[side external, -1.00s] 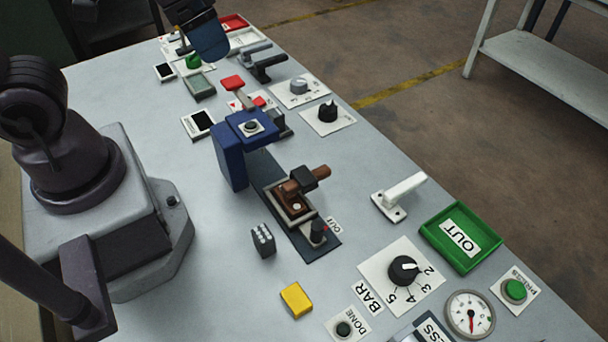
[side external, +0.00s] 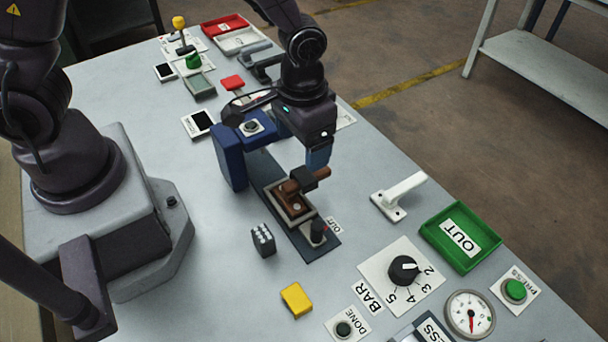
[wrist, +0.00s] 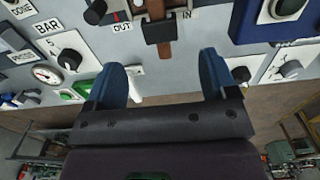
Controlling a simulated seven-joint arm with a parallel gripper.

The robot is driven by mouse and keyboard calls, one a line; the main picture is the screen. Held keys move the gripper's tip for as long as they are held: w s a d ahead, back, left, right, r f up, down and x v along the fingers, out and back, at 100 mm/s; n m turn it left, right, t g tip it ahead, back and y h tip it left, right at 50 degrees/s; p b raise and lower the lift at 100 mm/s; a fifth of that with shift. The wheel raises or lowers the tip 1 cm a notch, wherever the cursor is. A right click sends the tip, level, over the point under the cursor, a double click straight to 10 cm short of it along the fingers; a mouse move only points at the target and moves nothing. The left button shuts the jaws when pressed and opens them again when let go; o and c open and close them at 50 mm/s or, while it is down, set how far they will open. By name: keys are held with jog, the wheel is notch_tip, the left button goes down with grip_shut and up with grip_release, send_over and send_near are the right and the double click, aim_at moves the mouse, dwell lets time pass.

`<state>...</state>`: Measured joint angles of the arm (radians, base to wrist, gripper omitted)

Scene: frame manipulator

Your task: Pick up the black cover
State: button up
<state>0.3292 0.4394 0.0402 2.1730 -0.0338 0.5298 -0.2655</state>
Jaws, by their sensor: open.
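No part is labelled as the black cover, and I cannot tell for certain which it is. A black block (side external: 304,179) sits around the brown handle (side external: 322,172) of the fixture in the middle of the table. The block also shows at the top of the wrist view (wrist: 159,32). A separate dark block with pale marks (side external: 263,240) stands on the table left of the fixture. My gripper (side external: 318,153) is just behind and above the handle. Its blue fingers (wrist: 162,70) are spread apart with nothing between them.
A blue bracket (side external: 231,160) with a button stands close left of my gripper. A white handle (side external: 402,193) and a green OUT tray (side external: 460,238) are to the right. A yellow block (side external: 296,300) lies in front. Bare table surrounds the dark block.

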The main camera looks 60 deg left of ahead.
aim_at(300, 177)
jog(key=f, duration=0.7)
jog(key=shift+s+f, duration=0.25)
jog(key=shift+f, duration=0.15)
jog(key=c, duration=1)
